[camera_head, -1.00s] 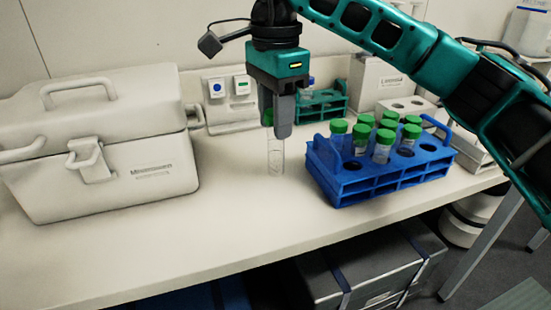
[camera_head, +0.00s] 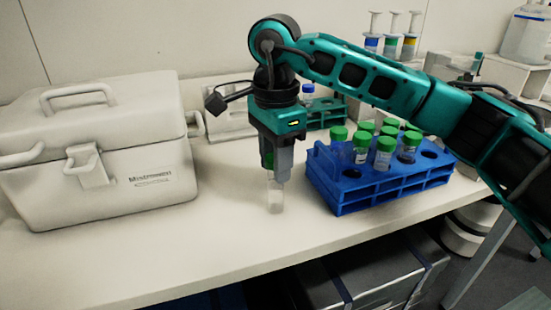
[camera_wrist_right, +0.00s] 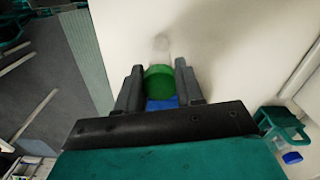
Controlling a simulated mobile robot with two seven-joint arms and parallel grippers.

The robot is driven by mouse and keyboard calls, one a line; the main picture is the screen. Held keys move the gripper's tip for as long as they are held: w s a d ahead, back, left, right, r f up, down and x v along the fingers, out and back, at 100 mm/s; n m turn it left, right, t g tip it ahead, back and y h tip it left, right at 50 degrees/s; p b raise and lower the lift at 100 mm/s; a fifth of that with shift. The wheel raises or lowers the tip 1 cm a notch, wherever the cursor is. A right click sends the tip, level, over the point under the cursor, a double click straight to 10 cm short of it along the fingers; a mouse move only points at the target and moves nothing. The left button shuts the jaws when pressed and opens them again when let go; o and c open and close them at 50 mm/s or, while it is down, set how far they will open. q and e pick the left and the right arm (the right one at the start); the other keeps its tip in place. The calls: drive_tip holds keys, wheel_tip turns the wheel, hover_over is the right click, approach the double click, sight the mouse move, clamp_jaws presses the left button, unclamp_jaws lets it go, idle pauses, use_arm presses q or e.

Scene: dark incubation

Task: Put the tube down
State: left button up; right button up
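My right gripper (camera_head: 276,165) is shut on a clear tube (camera_head: 275,195) with a green cap. The tube hangs upright below the fingers, between the white case and the blue rack. Its lower end is at or just above the table top; I cannot tell whether it touches. In the right wrist view the green cap (camera_wrist_right: 159,80) sits between the two fingers (camera_wrist_right: 160,88). The blue rack (camera_head: 385,190) stands to the right and holds several green-capped tubes (camera_head: 384,150). My left gripper is not in view.
A large white case (camera_head: 110,145) stands on the left of the table (camera_head: 225,235). A teal rack (camera_head: 325,112) with a blue-capped tube stands behind the gripper. The table front between case and blue rack is clear.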

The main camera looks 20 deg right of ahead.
drive_tip(key=o, duration=0.4)
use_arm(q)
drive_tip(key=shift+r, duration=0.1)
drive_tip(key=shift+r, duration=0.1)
use_arm(e)
drive_tip(key=shift+r, duration=0.15)
drive_tip(key=shift+r, duration=0.3)
use_arm(q)
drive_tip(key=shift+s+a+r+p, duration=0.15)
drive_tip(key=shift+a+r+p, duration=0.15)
drive_tip(key=shift+p, duration=0.65)
use_arm(e)
wheel_tip(320, 180, up, 12)
drive_tip(key=shift+f, duration=0.2)
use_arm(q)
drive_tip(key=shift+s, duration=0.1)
use_arm(e)
drive_tip(key=shift+s+f, duration=0.1)
